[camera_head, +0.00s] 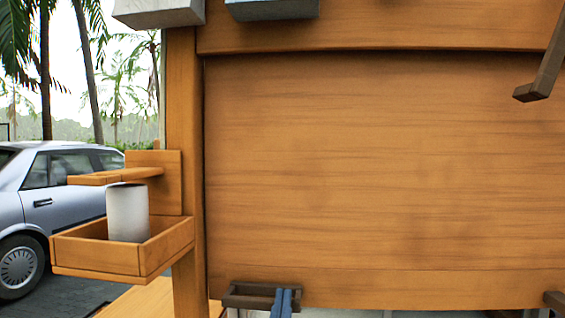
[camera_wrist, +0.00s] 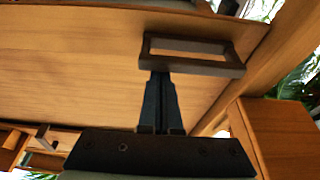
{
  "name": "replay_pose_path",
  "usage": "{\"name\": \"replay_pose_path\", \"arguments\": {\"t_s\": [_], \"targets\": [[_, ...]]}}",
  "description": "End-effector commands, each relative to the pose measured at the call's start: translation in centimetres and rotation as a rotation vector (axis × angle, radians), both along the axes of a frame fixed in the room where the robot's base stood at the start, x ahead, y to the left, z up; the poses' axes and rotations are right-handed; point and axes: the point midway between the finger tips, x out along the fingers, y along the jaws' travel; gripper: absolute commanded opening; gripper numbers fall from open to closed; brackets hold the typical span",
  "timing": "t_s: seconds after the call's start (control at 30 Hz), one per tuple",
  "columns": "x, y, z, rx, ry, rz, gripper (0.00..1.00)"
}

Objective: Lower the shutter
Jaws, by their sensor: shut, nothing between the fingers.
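The wooden shutter (camera_head: 390,170) is a broad panel hanging down over most of the head view. Its lower edge is near the bottom of the picture, with a gap below. A dark rectangular handle (camera_head: 240,300) is at its lower left; the handle also shows in the wrist view (camera_wrist: 205,69). My gripper (camera_head: 282,293) is at the right part of this handle. In the wrist view, its two dark fingers (camera_wrist: 160,76) are together and empty, with their tips at the handle's bar. I cannot tell whether they touch it.
A wooden post (camera_head: 185,120) stands left of the shutter. A wooden box shelf (camera_head: 97,255) holding a white paper roll (camera_head: 128,213) is fixed beside it. A dark bracket (camera_head: 540,75) is at upper right. A silver car (camera_head: 60,195) stands outside.

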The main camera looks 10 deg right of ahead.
Motion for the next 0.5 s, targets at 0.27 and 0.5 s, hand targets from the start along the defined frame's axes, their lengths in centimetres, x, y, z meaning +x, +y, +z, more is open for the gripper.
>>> {"name": "replay_pose_path", "arguments": {"t_s": [0.27,0.5], "targets": [[0.2,-0.1,-9.3,0.002,0.015,-0.003,0.0],[0.2,-0.1,-15.2,0.003,0.014,-0.002,0.0]]}}
